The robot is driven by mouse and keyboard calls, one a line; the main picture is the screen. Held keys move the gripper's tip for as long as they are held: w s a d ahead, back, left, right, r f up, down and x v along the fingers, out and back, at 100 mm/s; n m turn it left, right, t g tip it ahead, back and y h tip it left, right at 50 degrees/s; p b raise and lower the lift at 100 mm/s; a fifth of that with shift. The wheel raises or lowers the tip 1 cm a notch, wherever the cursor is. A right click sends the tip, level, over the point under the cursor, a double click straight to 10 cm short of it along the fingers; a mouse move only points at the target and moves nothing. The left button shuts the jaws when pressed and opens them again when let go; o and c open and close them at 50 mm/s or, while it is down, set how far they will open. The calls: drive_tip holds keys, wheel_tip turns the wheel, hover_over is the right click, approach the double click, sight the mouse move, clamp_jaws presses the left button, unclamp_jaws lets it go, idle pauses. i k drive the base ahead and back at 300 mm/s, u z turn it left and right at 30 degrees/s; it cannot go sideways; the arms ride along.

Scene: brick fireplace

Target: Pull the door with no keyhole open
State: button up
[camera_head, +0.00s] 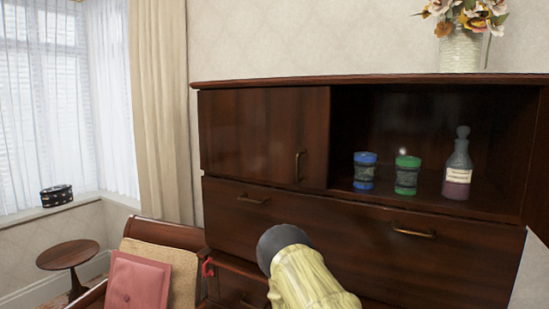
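A dark wood cabinet (265,83) stands against the wall. Its upper left door (250,135) is closed flush, with a vertical brass handle (299,166) near its right edge. I see no keyhole on this door. Below is a wide closed panel (340,232) with two horizontal brass handles, one left (252,199) and one right (414,233). A lower front (238,285) shows partly behind my arm. Keyholes on the wide panel and lower front cannot be made out. My arm, yellow with a dark grey end, rises at bottom centre. My gripper is not visible.
The open shelf right of the door holds a blue jar (364,171), a green jar (406,175) and a bottle (457,167). A flower vase (461,50) stands on top. A chair with a pink cushion (138,283) and a round table (67,254) are left.

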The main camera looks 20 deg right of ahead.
sight(283, 135)
drive_tip(key=i, duration=0.5)
drive_tip(key=u, duration=2.05)
drive_tip(key=i, duration=2.05)
drive_tip(key=z, duration=3.8)
